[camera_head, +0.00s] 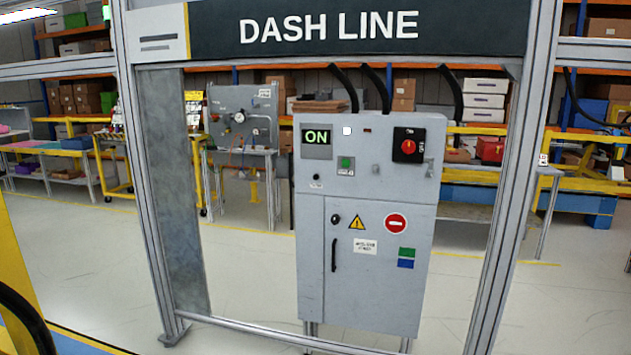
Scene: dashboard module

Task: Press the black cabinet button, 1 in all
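A grey control cabinet (375,275) stands in the middle of the head view, behind an aluminium frame. A small black button (316,178) sits at the lower left of its upper panel, below the lit green ON display (317,138). A second black round part (336,218) is on the cabinet door, above a black vertical handle (334,255); I cannot tell whether it is a button or a lock. A green button (346,163) and a red rotary switch on a black plate (408,146) are also on the upper panel. Neither gripper is in view.
Aluminium posts (508,200) flank the cabinet, with the DASH LINE sign (350,28) above and a low rail (270,335) in front. A grey panel (175,190) fills the frame's left side. Workbenches (245,160) and shelves stand behind. A yellow structure is at the left edge.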

